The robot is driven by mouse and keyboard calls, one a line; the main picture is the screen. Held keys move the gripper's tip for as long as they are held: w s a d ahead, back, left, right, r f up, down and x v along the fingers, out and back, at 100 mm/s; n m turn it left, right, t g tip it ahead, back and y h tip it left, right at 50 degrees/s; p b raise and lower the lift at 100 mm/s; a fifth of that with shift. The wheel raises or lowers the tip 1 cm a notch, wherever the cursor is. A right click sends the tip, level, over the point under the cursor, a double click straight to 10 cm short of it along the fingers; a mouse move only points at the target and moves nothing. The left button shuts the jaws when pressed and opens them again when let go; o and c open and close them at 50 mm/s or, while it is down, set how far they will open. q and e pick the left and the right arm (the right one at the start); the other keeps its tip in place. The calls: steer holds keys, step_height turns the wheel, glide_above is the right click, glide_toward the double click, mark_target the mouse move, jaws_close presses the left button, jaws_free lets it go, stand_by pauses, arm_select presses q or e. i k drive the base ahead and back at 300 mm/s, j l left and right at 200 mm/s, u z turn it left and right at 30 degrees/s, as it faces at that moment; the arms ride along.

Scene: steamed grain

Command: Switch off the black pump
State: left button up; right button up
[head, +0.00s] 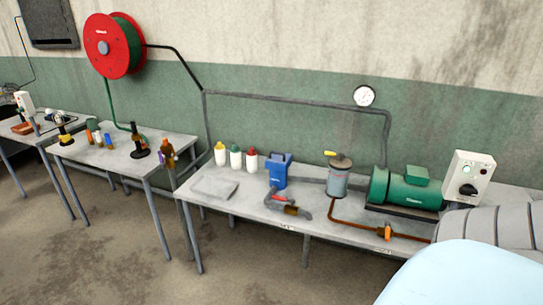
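No all-black pump stands out clearly. A small black upright device (139,149) stands on the middle table, with a green hose running down to it from the reel. A green motor-like machine (403,188) sits on a dark base on the right table. Beside it on the right is a white control box (470,178) with a black rotary knob and small round buttons or lamps above it. Neither of my grippers is in view.
The right table (330,232) also holds several bottles, a blue device (279,171), a grey canister (338,177) and an orange-brown pipe. A red hose reel (113,46) and a gauge (364,95) are on the wall. The floor (110,245) in front is clear.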

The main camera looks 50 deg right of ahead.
mark_target(467, 189)
steer(key=z, duration=1.35)
